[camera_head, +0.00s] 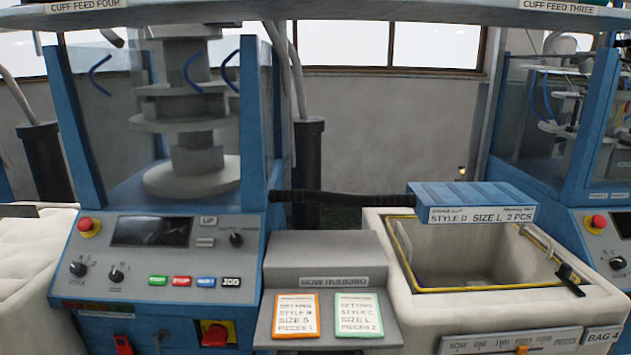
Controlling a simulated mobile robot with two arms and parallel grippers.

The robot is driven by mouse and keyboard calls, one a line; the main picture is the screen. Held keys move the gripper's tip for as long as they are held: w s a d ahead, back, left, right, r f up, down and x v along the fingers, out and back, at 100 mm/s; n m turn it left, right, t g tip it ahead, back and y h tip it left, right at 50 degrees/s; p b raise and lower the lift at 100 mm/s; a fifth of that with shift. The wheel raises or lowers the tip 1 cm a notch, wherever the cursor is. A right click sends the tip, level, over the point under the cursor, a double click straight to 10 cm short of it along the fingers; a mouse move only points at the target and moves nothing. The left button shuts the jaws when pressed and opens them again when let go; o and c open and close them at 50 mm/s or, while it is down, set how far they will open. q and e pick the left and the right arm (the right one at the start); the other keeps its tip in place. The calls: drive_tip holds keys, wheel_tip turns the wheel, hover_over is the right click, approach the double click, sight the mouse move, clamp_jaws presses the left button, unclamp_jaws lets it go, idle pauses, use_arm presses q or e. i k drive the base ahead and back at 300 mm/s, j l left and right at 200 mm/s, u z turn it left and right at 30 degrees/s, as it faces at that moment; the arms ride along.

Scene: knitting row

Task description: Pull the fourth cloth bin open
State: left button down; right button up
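A cream cloth bin (384,250) stands at the right in the head view, below a blue box (470,195) marked STYLE D SIZE L 2 PCS. A plate on its front right reads BAG 4 (603,338). Its top shows a rectangular mouth with a yellow rim (480,290), and I can see into the pale interior. A small black handle-like piece (570,281) sits at the rim's right side. The bin's lower front is cut off by the frame. Neither of my grippers is in view.
A blue machine with a control panel (170,228) stands left under the sign CUFF FEED FOUR (86,6). A grey stand (319,250) with two cards is beside the bin. Another machine (598,222) stands right. A second pale padded bin (28,255) is at far left.

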sight(556, 321)
drive_tip(key=z, duration=1.2)
